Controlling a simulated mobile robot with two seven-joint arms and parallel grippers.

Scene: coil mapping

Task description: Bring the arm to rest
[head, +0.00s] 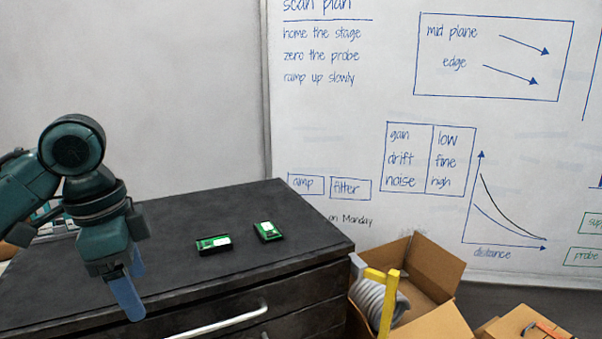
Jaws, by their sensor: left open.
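My left arm comes in from the left, its dark teal links bent down over the left part of a black cabinet. My left gripper (131,285) points down near the cabinet's front edge, with blue fingers; it is open and I see nothing between them. One finger largely covers the other. Two small green circuit modules lie on the cabinet top to the right of the gripper, one nearer (214,245) and one farther right (268,232), both apart from it. My right gripper is not in view.
The black cabinet (310,233) has drawers with a silver handle (222,325). An open cardboard box (438,266) with a grey coiled hose (372,302) and a yellow post (388,303) stand at its right. A whiteboard (400,90) is behind. The cabinet top's middle is mostly clear.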

